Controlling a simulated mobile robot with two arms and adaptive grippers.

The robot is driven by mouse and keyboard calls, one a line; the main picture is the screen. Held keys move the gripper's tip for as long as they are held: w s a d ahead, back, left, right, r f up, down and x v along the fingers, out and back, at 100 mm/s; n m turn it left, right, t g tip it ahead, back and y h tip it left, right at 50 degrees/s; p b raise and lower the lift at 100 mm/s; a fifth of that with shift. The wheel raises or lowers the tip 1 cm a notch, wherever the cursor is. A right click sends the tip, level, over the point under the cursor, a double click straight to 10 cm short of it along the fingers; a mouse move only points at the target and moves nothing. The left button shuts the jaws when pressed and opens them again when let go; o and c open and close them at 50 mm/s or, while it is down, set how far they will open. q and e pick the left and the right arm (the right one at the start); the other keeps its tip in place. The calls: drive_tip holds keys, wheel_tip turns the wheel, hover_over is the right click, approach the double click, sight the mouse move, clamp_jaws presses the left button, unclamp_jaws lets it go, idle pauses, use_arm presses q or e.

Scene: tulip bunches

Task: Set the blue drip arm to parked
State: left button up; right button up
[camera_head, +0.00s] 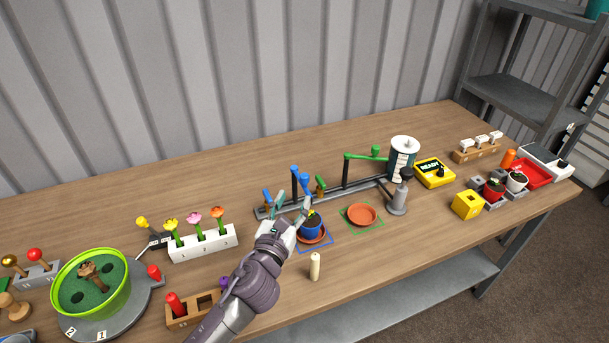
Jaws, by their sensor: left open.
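The blue drip arm (304,180) stands on a dark post on the grey rail at the middle of the table. Its blue head points toward the table's front, above the blue pot side. My left gripper (291,209) is open, just in front of and below the blue arm, with a gap between its fingers. I cannot tell whether a finger touches the arm. The blue pot (311,226) with a plant stands on a terracotta saucer inside a blue outline, right beside the gripper and partly hidden by it. My right gripper is not in view.
A green drip arm (364,155) and white tank (402,154) stand farther right on the rail. An empty saucer (362,215) lies in a green outline. A cream peg (315,267) stands in front. A white flower rack (203,243) is at left.

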sight(303, 181)
use_arm(q)
drive_tip(key=x, duration=0.4)
drive_tip(key=shift+w+d+f, duration=0.15)
drive_tip(key=shift+w+d, duration=0.05)
drive_tip(key=shift+w, duration=0.2)
drive_tip(key=x, duration=0.3)
drive_tip(key=shift+w, duration=0.25)
drive_tip(key=shift+w+d, duration=0.1)
drive_tip(key=shift+w, duration=0.2)
drive_tip(key=shift+w+f, duration=0.1)
drive_tip(key=shift+w, duration=0.15)
drive_tip(key=shift+c, duration=1)
clamp_jaws()
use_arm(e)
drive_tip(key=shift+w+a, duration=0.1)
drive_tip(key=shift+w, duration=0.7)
